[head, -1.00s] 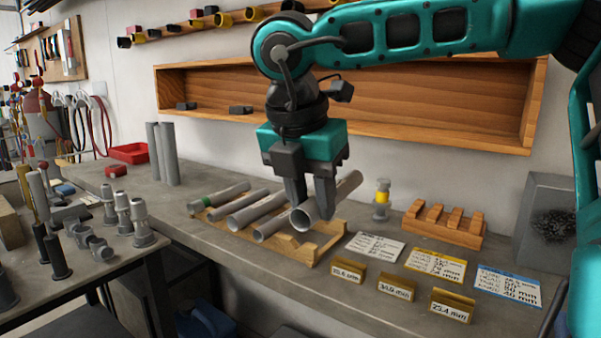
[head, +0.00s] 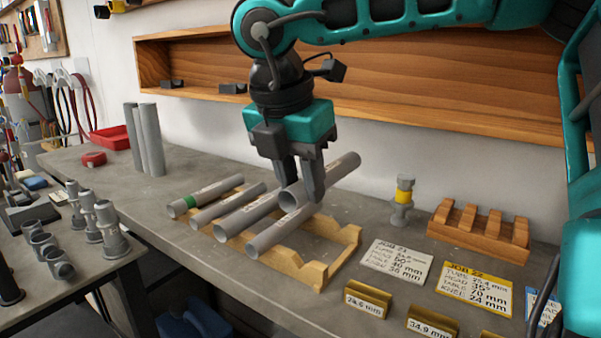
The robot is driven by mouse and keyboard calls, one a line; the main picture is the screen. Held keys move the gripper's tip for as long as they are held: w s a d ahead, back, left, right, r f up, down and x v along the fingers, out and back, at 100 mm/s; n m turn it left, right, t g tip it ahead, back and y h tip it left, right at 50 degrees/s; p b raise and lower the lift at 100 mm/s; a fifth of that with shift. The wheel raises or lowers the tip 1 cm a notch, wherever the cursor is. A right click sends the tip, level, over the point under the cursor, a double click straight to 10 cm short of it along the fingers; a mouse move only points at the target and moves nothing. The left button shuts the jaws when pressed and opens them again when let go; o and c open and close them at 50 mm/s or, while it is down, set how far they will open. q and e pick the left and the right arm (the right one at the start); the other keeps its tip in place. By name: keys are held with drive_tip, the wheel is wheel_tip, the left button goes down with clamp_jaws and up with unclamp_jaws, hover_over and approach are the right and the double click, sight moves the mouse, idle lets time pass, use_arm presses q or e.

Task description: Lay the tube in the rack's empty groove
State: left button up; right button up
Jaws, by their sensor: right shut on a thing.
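The grey tube (head: 342,172) is held in my right gripper (head: 304,192), which is shut on it near its open front end. The tube slants back and to the right, above the wooden rack (head: 313,277). Several other grey tubes lie in the rack; the leftmost (head: 210,194) has a green band. The rightmost lying tube (head: 275,236) passes just below and in front of my gripper. The rack's right side, with a bare groove (head: 320,237), shows no tube in it. My fingers hide part of the held tube. My left gripper is out of view.
Job cards (head: 397,262) and small size labels (head: 368,300) lie right of the rack. A yellow-banded fitting (head: 403,200) and a slotted wooden block (head: 478,230) stand behind them. Upright tubes (head: 150,140) stand at the back left. A wooden wall shelf (head: 400,105) is behind my arm.

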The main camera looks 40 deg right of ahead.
drive_tip(key=shift+f+b, duration=0.7)
drive_tip(key=shift+f, duration=0.8)
drive_tip(key=shift+f+b, duration=0.35)
drive_tip(key=shift+f, duration=0.3)
drive_tip(key=shift+f+b, duration=0.75)
drive_tip(key=shift+f, duration=0.05)
drive_tip(key=shift+f+b, duration=0.65)
drive_tip(key=shift+b, duration=0.1)
drive_tip(key=shift+f, duration=0.25)
drive_tip(key=shift+f+b, duration=0.3)
drive_tip(key=shift+f, duration=0.25)
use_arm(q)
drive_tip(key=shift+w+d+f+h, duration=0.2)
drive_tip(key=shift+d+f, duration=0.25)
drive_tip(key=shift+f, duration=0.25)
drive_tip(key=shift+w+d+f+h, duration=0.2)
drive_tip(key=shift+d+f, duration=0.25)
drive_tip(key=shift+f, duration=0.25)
use_arm(e)
drive_tip(key=shift+f, duration=0.55)
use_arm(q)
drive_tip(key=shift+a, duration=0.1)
use_arm(e)
drive_tip(key=o, duration=1.1)
drive_tip(key=shift+s+f, duration=0.1)
drive_tip(key=shift+f, duration=0.1)
